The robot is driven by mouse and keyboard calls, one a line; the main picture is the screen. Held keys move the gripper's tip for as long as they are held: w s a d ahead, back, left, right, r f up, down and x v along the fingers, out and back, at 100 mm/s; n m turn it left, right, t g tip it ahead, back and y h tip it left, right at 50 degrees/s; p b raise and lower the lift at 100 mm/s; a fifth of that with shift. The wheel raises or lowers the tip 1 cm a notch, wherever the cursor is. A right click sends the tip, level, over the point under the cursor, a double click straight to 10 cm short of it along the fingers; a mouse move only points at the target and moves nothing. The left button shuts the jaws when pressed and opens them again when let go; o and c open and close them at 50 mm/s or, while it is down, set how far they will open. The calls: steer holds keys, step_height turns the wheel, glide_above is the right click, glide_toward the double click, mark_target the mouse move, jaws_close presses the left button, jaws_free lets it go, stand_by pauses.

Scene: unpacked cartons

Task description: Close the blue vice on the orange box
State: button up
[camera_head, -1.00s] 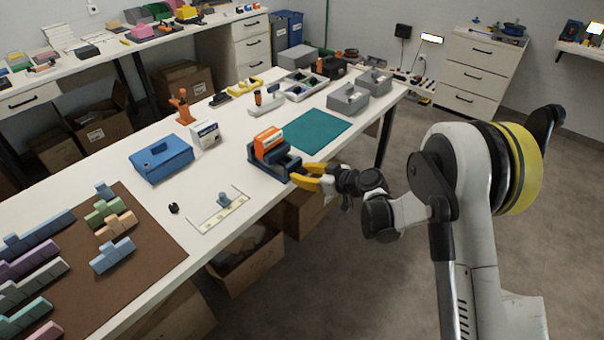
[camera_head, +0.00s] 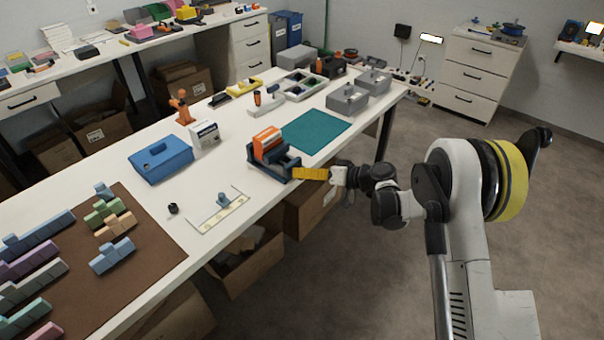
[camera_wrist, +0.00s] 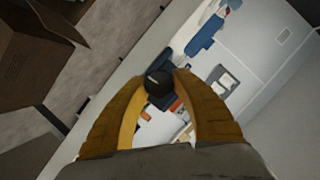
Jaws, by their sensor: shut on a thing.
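The blue vice (camera_head: 270,168) stands near the front edge of the white table, with the orange box (camera_head: 267,137) upright between its jaws. I cannot tell whether both jaws touch the box. My gripper (camera_head: 297,173), with yellow fingers, is at the vice's near right end, just beyond the table edge. In the wrist view its fingertips close on a dark round knob (camera_wrist: 157,81) at the vice's end. Part of the blue vice (camera_wrist: 179,57) shows behind the knob. The fingers hide the knob in the head view.
A teal mat (camera_head: 315,131) lies right of the vice and a blue toolbox (camera_head: 161,160) to its left. Open cartons (camera_head: 246,258) sit under the table; the floor at right is clear.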

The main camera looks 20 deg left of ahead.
steer(key=shift+m, duration=0.3)
steer(key=o, duration=1.2)
steer(key=v, duration=1.2)
steer(key=shift+f, duration=0.1)
